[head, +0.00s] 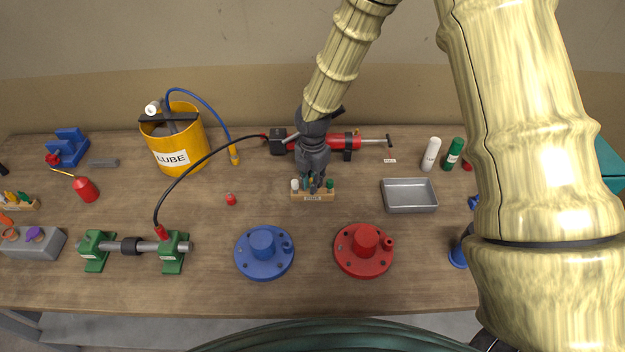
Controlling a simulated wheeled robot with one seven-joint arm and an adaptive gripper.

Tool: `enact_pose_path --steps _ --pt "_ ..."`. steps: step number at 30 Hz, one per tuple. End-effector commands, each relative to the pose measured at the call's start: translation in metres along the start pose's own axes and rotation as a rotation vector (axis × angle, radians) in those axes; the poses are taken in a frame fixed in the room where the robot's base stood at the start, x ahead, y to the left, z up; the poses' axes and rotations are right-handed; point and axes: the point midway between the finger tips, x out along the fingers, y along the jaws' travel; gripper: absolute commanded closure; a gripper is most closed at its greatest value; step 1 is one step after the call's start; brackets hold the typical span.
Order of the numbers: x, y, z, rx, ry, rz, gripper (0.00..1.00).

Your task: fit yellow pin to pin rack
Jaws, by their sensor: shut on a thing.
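I cannot tell whether the pin is in a hole or just above the rack.
A red pump (345,141) lies behind the rack and a metal tray (409,196) stands to its right. Blue (263,252) and red (364,250) flanged parts stand in front.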

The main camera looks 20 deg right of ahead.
Motion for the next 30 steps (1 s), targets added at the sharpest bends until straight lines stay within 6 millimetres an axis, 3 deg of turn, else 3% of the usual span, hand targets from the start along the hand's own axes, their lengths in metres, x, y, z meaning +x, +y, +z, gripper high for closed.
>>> enact_pose_path --steps 8,9,13,23,30 --pt "0.005 0.000 0.000 0.000 0.000 0.000 1.00" --pt "0.005 0.000 0.000 0.000 0.000 0.000 0.82" --pt "0.005 0.000 0.000 0.000 0.000 0.000 0.60" --pt "0.004 0.000 0.000 0.000 0.000 0.001 0.60" --pt "-0.020 0.001 0.001 0.001 0.000 0.003 0.60"
